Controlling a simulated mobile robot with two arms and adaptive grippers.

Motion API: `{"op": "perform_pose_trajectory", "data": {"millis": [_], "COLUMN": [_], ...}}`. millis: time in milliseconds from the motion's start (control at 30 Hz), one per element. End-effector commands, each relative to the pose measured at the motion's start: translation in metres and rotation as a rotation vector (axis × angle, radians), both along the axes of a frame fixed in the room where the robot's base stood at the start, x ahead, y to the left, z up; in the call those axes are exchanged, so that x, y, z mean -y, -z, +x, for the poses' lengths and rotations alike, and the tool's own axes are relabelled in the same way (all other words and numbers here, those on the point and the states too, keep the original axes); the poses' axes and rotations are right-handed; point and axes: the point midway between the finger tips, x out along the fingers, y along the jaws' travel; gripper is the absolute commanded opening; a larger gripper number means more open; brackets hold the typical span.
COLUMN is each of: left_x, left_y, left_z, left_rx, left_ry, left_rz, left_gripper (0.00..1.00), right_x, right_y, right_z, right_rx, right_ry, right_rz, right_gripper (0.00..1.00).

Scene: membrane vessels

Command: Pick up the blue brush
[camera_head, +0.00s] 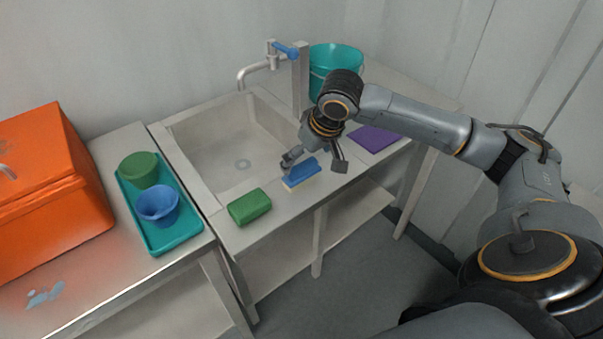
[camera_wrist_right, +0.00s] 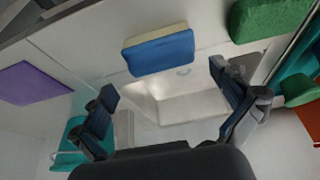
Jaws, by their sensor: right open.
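The blue brush (camera_head: 301,173) has a blue back and pale bristles. It lies on the counter along the front edge of the sink. My right gripper (camera_head: 315,164) is open above it, with a finger to either side of it in the head view. In the right wrist view the brush (camera_wrist_right: 160,52) lies ahead of the two spread fingertips of my right gripper (camera_wrist_right: 163,80), with nothing between them. I cannot tell how high the fingers are above the counter. My left gripper is not in view.
A green sponge (camera_head: 249,206) lies left of the brush and a purple cloth (camera_head: 374,138) lies right. The sink (camera_head: 228,150) is behind, with a tap (camera_head: 262,68) and a teal bucket (camera_head: 335,62). A teal tray (camera_head: 177,236) with two cups and an orange box (camera_head: 52,190) stand left.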

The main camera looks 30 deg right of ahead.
Motion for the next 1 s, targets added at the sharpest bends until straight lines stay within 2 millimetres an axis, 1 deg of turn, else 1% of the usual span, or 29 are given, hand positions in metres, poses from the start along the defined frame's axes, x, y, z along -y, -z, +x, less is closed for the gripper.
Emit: {"op": "perform_pose_trajectory", "data": {"millis": [100,233,300,400,667,767,800,867,1000], "left_x": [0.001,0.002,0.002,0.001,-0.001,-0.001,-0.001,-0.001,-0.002], "left_y": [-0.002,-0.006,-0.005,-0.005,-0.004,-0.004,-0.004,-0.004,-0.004], "left_z": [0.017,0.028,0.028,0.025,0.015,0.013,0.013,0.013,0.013], "left_rx": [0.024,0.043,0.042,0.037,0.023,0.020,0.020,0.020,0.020], "left_ry": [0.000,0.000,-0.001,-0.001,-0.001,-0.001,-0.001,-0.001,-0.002], "left_rz": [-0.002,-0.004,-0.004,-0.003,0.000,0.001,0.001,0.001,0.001], "left_gripper": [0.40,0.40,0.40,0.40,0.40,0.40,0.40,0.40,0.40], "right_x": [-0.001,-0.002,-0.003,-0.003,-0.003,-0.003,-0.003,-0.003,-0.003], "right_y": [0.010,0.030,0.040,0.048,0.050,0.050,0.050,0.050,0.050], "right_z": [0.003,0.007,0.011,0.015,0.016,0.016,0.015,0.016,0.016], "right_rx": [-0.001,-0.003,-0.002,0.000,0.001,0.001,0.001,0.001,0.001], "right_ry": [0.000,0.000,0.001,0.000,-0.001,-0.001,-0.001,-0.001,-0.001], "right_rz": [0.000,0.000,0.001,0.000,0.000,0.000,0.000,0.000,0.000], "right_gripper": [1.00,1.00,1.00,1.00,1.00,0.82,0.73,0.61,0.61]}}
